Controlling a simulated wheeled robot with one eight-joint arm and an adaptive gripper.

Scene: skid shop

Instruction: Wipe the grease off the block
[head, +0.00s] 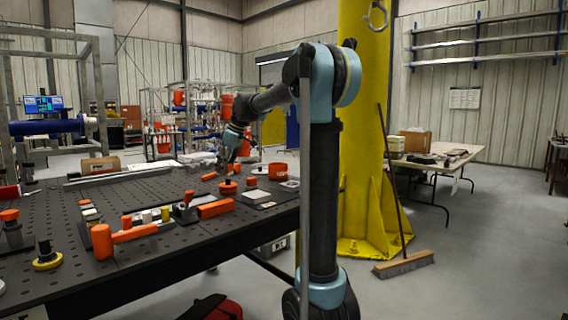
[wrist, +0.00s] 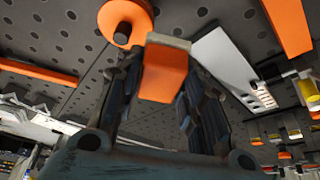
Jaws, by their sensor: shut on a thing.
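My gripper (head: 224,166) is low over the far part of the dark perforated table (head: 140,190). In the wrist view its two dark fingers (wrist: 162,82) are shut on an orange piece (wrist: 166,68) with a pale tan edge. A round orange disc with a dark knob (wrist: 122,22) lies just beyond the held piece; it also shows below my gripper in the head view (head: 228,188). I cannot tell whether the held piece touches anything. An orange rectangular block (head: 216,208) lies nearer on the table. I cannot make out grease, nor which object is the block to wipe.
An orange mallet (head: 102,242), a dark clamp-like tool (head: 185,211), a pale plate (head: 257,196) and an orange cup (head: 278,171) are on the table. A long metal bar (head: 122,175) lies farther back. A yellow column (head: 362,130) stands right of the table.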

